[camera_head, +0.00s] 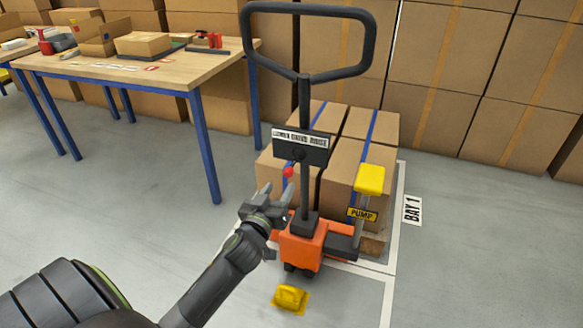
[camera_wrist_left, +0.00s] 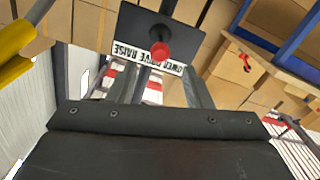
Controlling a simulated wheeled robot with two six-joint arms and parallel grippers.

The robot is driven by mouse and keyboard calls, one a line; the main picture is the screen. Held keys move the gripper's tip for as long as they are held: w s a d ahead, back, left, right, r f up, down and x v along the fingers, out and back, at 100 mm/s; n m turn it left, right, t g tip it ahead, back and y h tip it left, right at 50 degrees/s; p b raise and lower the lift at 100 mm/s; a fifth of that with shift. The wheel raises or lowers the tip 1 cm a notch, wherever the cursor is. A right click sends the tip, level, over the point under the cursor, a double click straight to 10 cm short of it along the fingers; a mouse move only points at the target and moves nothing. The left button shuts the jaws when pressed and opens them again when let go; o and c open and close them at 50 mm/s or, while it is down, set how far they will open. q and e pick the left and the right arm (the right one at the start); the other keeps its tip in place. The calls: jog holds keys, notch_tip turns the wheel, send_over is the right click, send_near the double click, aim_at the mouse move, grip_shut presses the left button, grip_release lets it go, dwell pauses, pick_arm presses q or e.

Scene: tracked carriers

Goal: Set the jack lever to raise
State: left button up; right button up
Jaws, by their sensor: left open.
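The jack lever ends in a red knob (camera_head: 288,171), which shows just below the black plate (camera_head: 301,157) on the orange pallet jack's (camera_head: 302,250) upright handle. The plate's white label reads LOWER DRIVE RAISE. In the left wrist view the label is upside down, and the red knob (camera_wrist_left: 161,52) appears near the middle word; the exact setting is hard to tell. My left gripper (camera_head: 279,188) is open and empty, just below the knob. Its two fingers (camera_wrist_left: 158,84) lie either side of the knob's line in the wrist view, with no visible contact. My right gripper is out of view.
A yellow pump pedal (camera_head: 370,179) stands right of the handle. A yellow object (camera_head: 290,298) is on the floor in front of the jack. Boxes (camera_head: 346,165) are stacked behind the handle. A workbench (camera_head: 150,66) stands at the left; open floor lies between.

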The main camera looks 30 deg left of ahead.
aim_at(291, 166)
pick_arm(q)
jog(key=x, duration=1)
jog(key=shift+w+d, duration=0.1)
jog(key=shift+c, duration=0.4)
grip_shut()
